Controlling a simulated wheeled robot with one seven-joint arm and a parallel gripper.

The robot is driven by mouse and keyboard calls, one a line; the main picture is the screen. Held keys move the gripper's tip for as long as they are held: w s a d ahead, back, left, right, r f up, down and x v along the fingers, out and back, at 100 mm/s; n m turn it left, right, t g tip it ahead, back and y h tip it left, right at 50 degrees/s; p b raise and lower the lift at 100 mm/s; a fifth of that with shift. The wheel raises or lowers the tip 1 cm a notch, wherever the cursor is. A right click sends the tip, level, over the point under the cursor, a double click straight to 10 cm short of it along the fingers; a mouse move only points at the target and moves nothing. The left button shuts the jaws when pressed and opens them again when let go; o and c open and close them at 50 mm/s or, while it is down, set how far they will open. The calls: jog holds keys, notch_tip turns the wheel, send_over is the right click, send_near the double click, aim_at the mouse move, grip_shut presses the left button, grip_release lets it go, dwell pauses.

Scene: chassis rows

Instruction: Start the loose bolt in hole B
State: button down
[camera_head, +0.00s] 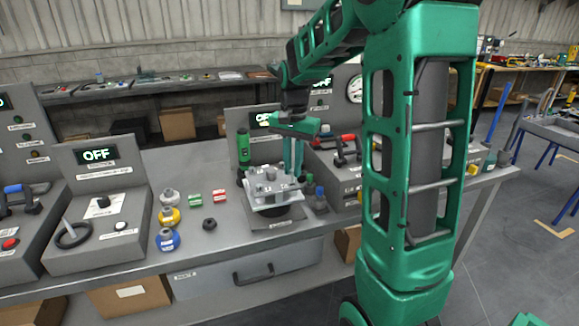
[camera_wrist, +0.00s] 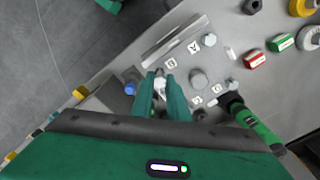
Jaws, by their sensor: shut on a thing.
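My gripper (camera_head: 292,170) points down at the right part of a light metal plate (camera_head: 268,201) on a dark round stand. In the wrist view its green fingers (camera_wrist: 163,90) are shut on a small pale metal bolt (camera_wrist: 159,82), its head showing between the tips. The plate carries small white letter labels; one (camera_wrist: 172,64) is close to the fingertips, others are too small to read surely. Another bolt head (camera_wrist: 209,40) and a larger round hub (camera_wrist: 198,77) show on the plate. Hole B cannot be made out, and the fingers hide the bolt's lower end.
A green-and-black tool (camera_head: 243,148) stands left of the plate. A blue-topped item (camera_head: 319,196) stands close on its right. Control boxes flank the bench.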

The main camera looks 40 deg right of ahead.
jog(key=shift+f, duration=1.5)
dwell(0.4)
jog(key=m, duration=0.3)
jog(key=shift+m, duration=1.1)
jog(key=m, duration=0.2)
jog(key=shift+m, duration=1.6)
